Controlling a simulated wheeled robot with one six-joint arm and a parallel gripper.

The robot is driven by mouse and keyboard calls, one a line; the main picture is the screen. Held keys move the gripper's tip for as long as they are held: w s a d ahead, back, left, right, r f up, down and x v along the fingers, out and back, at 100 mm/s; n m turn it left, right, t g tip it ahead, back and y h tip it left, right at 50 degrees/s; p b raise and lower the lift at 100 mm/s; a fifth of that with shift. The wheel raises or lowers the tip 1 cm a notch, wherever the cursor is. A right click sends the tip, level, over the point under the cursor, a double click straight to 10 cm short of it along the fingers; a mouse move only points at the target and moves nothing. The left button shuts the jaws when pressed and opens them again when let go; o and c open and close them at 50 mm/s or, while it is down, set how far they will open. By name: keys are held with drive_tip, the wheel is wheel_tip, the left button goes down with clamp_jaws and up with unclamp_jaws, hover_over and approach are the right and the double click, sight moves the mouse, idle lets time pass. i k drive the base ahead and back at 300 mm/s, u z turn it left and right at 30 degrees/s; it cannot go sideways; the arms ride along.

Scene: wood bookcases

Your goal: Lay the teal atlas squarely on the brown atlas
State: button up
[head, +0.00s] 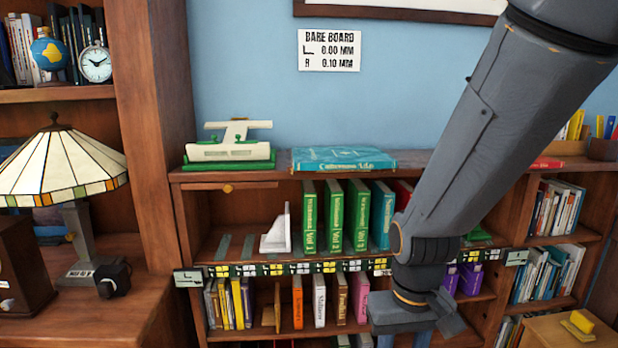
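The teal atlas (343,160) lies flat on top of the middle bookcase, its cover up and its spine lettering facing me. Its right end lies close to my arm in the picture. I cannot make out a brown atlas; my arm covers part of the bookcase top and shelves. My gripper (405,340) hangs low at the bottom edge of the picture, in front of the lower shelf and well below the teal atlas. Its fingertips are cut off or too unclear to show their opening. Nothing is visibly held.
A green-and-white scale-like device (229,150) stands left of the teal atlas. Green volumes (333,215) and a white bookend (277,232) stand on the shelf below. A lamp (62,170) stands at left. A red book (547,163) lies right of my arm.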

sight(339, 157)
drive_tip(key=k, duration=0.55)
drive_tip(key=z, duration=0.65)
drive_tip(key=i, duration=1.4)
drive_tip(key=u, duration=0.2)
